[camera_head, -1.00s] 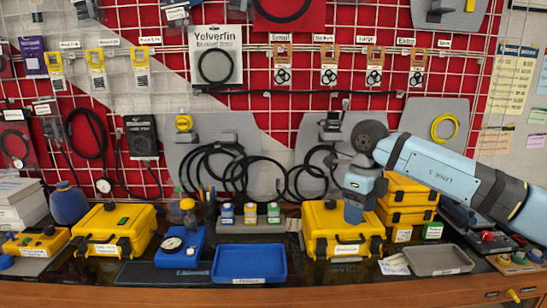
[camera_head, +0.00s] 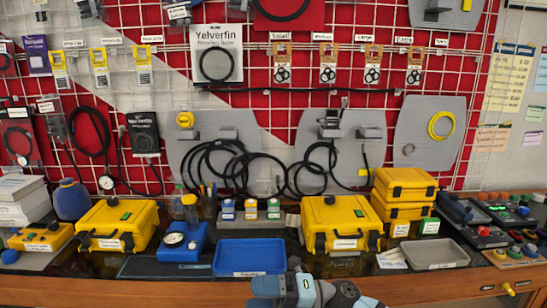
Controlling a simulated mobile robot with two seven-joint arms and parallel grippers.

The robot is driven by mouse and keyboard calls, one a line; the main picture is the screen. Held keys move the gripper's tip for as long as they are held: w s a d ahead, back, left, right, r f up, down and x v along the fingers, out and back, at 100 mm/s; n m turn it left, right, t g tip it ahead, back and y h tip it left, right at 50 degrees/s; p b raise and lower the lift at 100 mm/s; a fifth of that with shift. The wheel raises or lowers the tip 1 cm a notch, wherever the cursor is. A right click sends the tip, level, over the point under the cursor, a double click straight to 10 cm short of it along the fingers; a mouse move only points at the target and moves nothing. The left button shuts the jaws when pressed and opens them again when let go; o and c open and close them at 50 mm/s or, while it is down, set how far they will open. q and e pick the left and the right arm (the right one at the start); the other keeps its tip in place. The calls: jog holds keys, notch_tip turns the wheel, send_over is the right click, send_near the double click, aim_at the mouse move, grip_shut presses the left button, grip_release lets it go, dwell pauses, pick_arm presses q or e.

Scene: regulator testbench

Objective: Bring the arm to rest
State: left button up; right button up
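Part of my arm (camera_head: 305,289) shows at the bottom edge, in front of the bench, just right of the middle. Its light-blue and dark grey links are cut off by the edge of the picture. I cannot make out fingers on it, and nothing is seen held. My other arm is out of view.
Yellow cases (camera_head: 118,223), (camera_head: 342,222), a blue gauge unit (camera_head: 182,242) and a grey tray (camera_head: 435,264) stand on the dark bench. Stacked yellow cases (camera_head: 403,196) are at the right. Hoses (camera_head: 215,165) hang on the red wall grid.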

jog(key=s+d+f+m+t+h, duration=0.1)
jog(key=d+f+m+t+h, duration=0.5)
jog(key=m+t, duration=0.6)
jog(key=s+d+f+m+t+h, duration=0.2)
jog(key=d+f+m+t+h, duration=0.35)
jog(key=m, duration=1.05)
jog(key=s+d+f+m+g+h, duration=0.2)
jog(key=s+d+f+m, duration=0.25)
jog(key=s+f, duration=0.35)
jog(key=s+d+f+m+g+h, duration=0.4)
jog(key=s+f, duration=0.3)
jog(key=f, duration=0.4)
pick_arm(q)
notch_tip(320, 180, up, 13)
jog(key=p, duration=1.5)
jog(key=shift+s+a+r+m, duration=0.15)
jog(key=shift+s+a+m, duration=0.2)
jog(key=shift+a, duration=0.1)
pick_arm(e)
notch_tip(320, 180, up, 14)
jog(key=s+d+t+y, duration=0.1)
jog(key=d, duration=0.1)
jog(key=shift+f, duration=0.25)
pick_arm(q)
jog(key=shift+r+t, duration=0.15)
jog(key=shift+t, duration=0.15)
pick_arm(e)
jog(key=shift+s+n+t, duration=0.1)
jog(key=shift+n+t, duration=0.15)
